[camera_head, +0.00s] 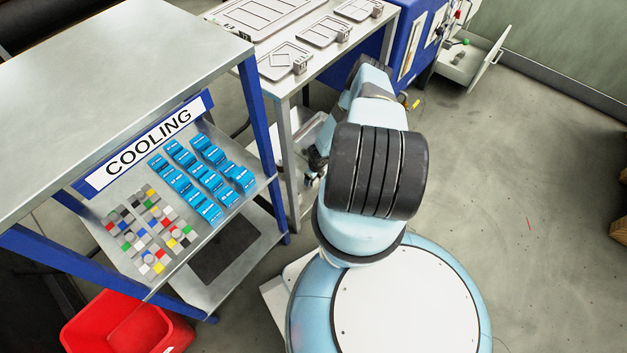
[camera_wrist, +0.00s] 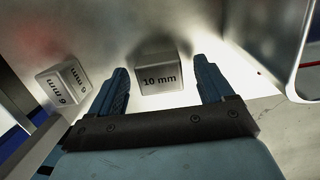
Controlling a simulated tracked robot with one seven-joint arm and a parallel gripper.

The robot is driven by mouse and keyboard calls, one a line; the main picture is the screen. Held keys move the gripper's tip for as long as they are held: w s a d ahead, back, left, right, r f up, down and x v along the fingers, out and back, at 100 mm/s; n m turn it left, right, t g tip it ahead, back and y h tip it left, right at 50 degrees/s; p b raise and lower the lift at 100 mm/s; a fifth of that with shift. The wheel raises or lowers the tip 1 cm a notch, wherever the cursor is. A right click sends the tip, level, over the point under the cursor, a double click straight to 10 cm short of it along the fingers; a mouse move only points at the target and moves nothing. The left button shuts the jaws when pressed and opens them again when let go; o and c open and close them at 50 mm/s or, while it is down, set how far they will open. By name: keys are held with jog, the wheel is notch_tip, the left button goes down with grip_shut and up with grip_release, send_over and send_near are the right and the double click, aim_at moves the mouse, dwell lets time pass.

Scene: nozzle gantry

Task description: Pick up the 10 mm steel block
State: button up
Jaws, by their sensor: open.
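The 10 mm steel block (camera_wrist: 159,77) is a grey metal cube with "10 mm" printed in black on the face towards me. It stands on a bright metal surface in the middle of the wrist view. My gripper (camera_wrist: 160,66) is open, with one blue finger on each side of the block and visible gaps between the fingers and its sides. I cannot tell how deep the fingers reach around it. In the head view my arm hides most of the gripper, and I cannot make out this block there.
A second marked steel block (camera_wrist: 64,84) stands just left of my left finger; its label reads 6 or 9 mm. A metal wall rises at the right of the wrist view. In the head view, the COOLING rack (camera_head: 230,215) and a metal table (camera_head: 283,88) stand left of my arm.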

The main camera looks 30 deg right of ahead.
jog(key=shift+w+f, duration=0.1)
jog(key=shift+f, duration=0.5)
jog(key=shift+c, duration=0.3)
jog(key=c, duration=1.4)
jog(key=shift+r, duration=0.15)
